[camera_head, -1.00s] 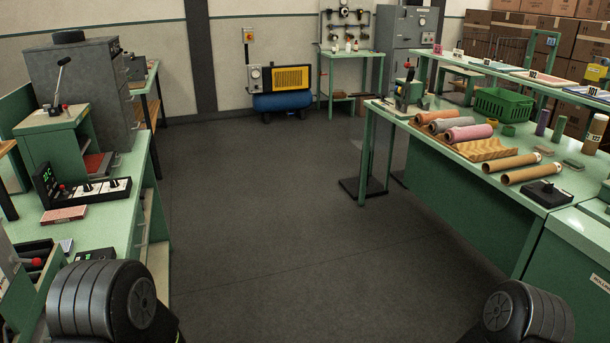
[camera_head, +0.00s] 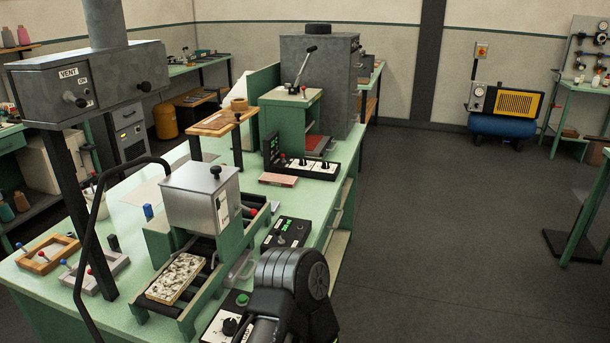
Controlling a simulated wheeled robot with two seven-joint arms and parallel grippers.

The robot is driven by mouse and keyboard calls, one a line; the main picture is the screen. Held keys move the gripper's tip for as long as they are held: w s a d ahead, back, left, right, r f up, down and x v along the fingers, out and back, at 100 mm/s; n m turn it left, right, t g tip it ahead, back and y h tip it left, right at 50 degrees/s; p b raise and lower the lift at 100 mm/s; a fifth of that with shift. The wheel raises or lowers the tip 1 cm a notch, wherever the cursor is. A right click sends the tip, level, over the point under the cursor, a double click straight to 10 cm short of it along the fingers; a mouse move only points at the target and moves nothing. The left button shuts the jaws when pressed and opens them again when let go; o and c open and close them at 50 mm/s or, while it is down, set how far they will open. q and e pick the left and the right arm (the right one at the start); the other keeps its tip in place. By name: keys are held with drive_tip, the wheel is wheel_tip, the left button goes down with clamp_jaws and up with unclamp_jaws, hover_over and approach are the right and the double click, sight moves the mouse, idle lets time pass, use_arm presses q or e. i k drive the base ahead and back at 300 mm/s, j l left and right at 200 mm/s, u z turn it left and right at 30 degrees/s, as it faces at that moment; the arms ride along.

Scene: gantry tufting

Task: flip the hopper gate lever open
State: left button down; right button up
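A grey metal hopper box (camera_head: 190,205) with a dark knob on its lid stands in a green frame on the left bench, above a roller bed. A speckled slab (camera_head: 173,278) lies on the rollers in front of it. A small red knob (camera_head: 251,212) shows just right of the hopper. I cannot tell whether it belongs to the gate lever or how that lever is set. A dark rounded joint of my own arm stands at the bottom centre, in front of the bench edge. Neither gripper's fingers are in view.
A vent box (camera_head: 88,85) with a duct hangs at the left on dark posts. A curved black tube (camera_head: 88,230) rises in front of the bench. Control boxes (camera_head: 287,232) sit right of the hopper. The floor (camera_head: 430,220) to the right is clear.

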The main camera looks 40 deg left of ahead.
sight(254, 212)
drive_tip(key=u, duration=1.85)
